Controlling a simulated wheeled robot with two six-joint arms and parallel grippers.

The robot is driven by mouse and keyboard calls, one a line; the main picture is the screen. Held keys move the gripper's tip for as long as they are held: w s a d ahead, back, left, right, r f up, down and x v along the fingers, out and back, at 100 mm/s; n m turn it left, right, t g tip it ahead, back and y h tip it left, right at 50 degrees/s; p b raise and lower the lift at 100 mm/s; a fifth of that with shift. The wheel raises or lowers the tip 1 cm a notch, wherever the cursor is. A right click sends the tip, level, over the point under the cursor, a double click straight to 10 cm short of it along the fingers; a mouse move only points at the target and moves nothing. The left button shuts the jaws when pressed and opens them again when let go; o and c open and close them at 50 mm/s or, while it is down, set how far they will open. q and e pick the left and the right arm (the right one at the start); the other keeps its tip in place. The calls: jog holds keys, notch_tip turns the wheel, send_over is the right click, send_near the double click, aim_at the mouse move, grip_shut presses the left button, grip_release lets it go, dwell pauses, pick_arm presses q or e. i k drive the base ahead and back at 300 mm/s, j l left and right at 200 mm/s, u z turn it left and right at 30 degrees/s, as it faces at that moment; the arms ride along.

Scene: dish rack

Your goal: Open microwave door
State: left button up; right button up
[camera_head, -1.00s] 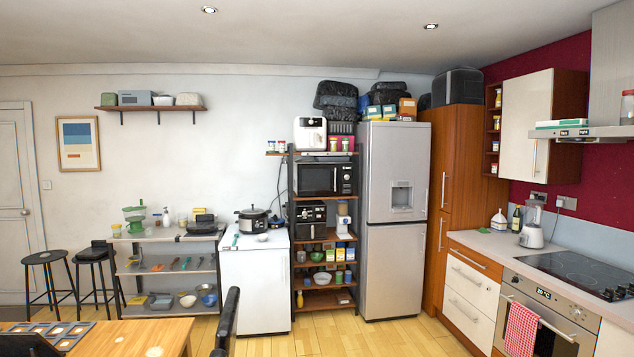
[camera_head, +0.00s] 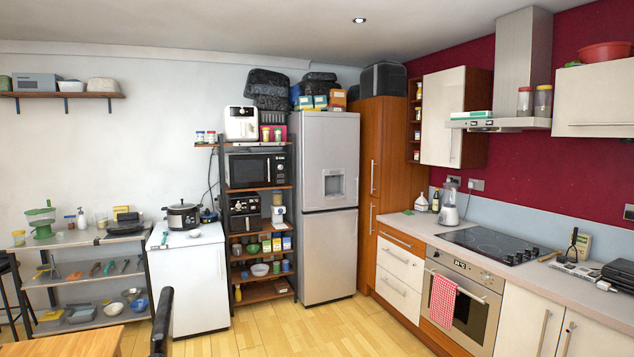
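The microwave (camera_head: 255,169) is a dark box with a silver trim and a control panel on its right side. It sits on an upper shelf of the dark rack, left of the tall fridge. Its door looks shut, with a pale upright handle near the panel. It is some way across the room from me. Neither of my grippers shows in the head view.
A black oven-like appliance (camera_head: 244,210) stands one shelf below the microwave. The silver fridge (camera_head: 328,222) is right of the rack, and a white cabinet (camera_head: 188,283) is left. A wooden table (camera_head: 70,343) and dark chair (camera_head: 162,322) are near at lower left. Wooden floor (camera_head: 318,330) lies clear ahead.

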aim_at(246, 169)
jog(key=i, duration=5.55)
jog(key=i+u, duration=0.1)
jog(key=u, duration=0.7)
jog(key=i+u, duration=0.15)
jog(key=u, duration=0.2)
